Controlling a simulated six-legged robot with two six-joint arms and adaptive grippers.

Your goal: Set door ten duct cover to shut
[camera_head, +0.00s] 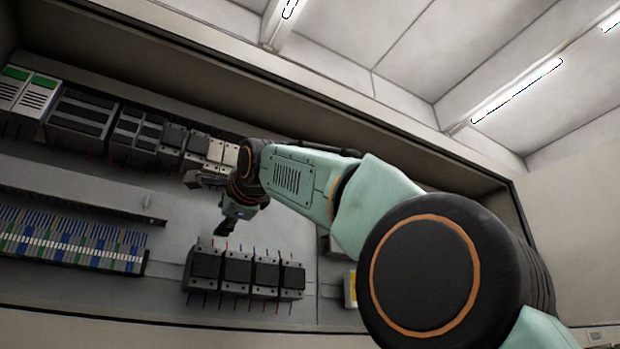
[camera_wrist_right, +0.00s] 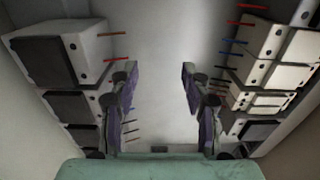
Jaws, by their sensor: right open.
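No label for door ten can be read in either view. A long grey duct-like strip (camera_head: 85,190) runs along the cabinet's back panel at the left in the head view, between the upper device row and the terminal blocks. I cannot tell whether it is the duct cover or whether it is shut. My right gripper (camera_head: 228,230) is inside the cabinet, in front of the back panel, below the upper row and above the lower dark devices. In the right wrist view its two fingers (camera_wrist_right: 157,85) are apart with nothing between them. My left gripper is in neither view.
An upper row of modules (camera_head: 150,135), lower dark devices (camera_head: 245,272) with short coloured wires, and blue and grey terminal blocks (camera_head: 70,240) crowd the panel. Device rows (camera_wrist_right: 75,100) flank the gripper on both sides in the wrist view. Bare panel (camera_wrist_right: 160,50) lies between them.

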